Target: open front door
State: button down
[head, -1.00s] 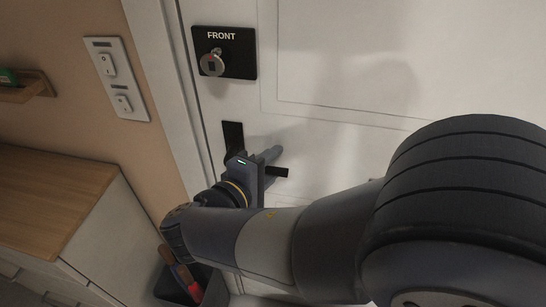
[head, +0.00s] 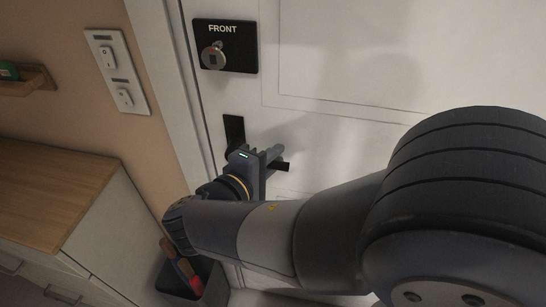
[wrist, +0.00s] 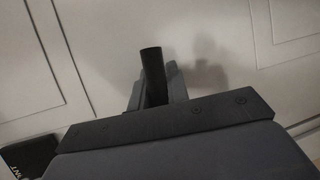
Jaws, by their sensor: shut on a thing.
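The white front door (head: 340,60) fills the upper right of the head view and looks closed. A black plate reading FRONT (head: 238,62) is on it, with a round metal lock piece (head: 213,56). Below is the black door handle (head: 282,166), its lever pointing right from a dark backplate (head: 234,130). My gripper (head: 272,157) is shut on the handle lever. In the wrist view the dark handle (wrist: 153,75) sits between the fingers of my gripper (wrist: 157,88). Part of the lever is hidden by the fingers.
A light switch panel (head: 117,72) is on the tan wall left of the door frame (head: 165,75). A wood-topped cabinet (head: 50,195) stands at lower left. A dark bin (head: 205,285) with red-handled items stands below my arm.

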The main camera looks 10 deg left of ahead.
jog(key=shift+f, duration=0.15)
jog(key=f+m+y+b, duration=0.1)
jog(key=f+b, duration=0.1)
jog(key=b, duration=0.2)
jog(key=f+m+y+b, duration=0.1)
jog(key=b, duration=0.2)
jog(key=a+f+m+y+b, duration=0.1)
jog(key=b, duration=0.2)
jog(key=a+f+m+g+b, duration=0.1)
jog(key=m+b, duration=0.1)
jog(key=b, duration=0.2)
jog(key=shift+y, duration=0.4)
jog(key=shift+f, duration=0.1)
